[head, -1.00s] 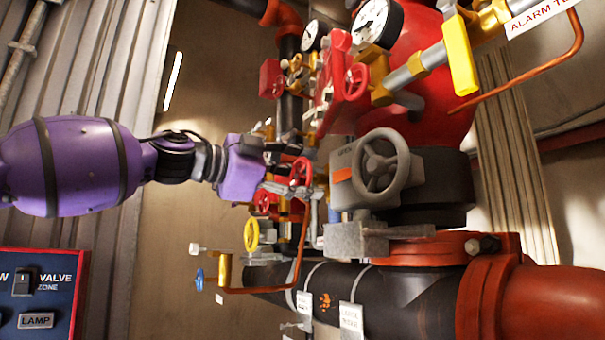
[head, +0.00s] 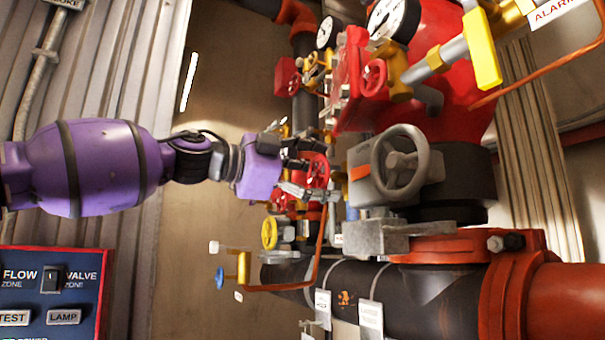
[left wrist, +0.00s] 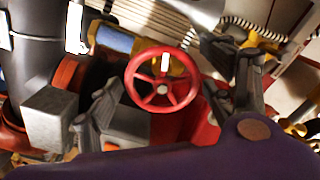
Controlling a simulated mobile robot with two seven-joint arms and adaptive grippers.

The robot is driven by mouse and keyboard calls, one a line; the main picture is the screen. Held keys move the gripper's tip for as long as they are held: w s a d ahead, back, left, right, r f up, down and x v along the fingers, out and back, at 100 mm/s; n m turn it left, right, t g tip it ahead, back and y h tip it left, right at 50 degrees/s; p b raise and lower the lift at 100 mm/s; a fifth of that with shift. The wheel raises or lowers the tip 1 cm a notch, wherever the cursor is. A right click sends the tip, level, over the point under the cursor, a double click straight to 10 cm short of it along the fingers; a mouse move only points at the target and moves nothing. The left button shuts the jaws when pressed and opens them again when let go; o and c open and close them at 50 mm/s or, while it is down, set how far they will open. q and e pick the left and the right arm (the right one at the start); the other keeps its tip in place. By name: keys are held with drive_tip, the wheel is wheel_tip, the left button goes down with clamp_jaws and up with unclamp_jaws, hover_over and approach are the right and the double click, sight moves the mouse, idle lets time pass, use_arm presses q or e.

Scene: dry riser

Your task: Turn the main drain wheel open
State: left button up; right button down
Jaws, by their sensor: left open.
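A red spoked handwheel (head: 318,172) stands at the end of my left gripper in the head view. In the left wrist view this red wheel (left wrist: 162,89) faces me, with a pale mark at its upper spoke. No label naming it as the main drain is readable. My left gripper (head: 302,172) is open, one finger above the other in the head view. In the left wrist view the fingers of the gripper (left wrist: 164,96) lie left and right of the wheel's rim. Whether they touch it I cannot tell. My right gripper is not in view.
A large grey handwheel (head: 400,162) stands to the right. A yellow wheel (head: 269,233) and a blue-handled valve (head: 220,278) sit below. A black pipe (head: 420,297) runs along the bottom. A switch panel (head: 50,290) is at lower left.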

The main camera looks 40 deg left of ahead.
use_arm(q)
drive_tip(key=v, duration=1.1)
drive_tip(key=shift+s+a, duration=0.15)
drive_tip(key=shift+s, duration=0.2)
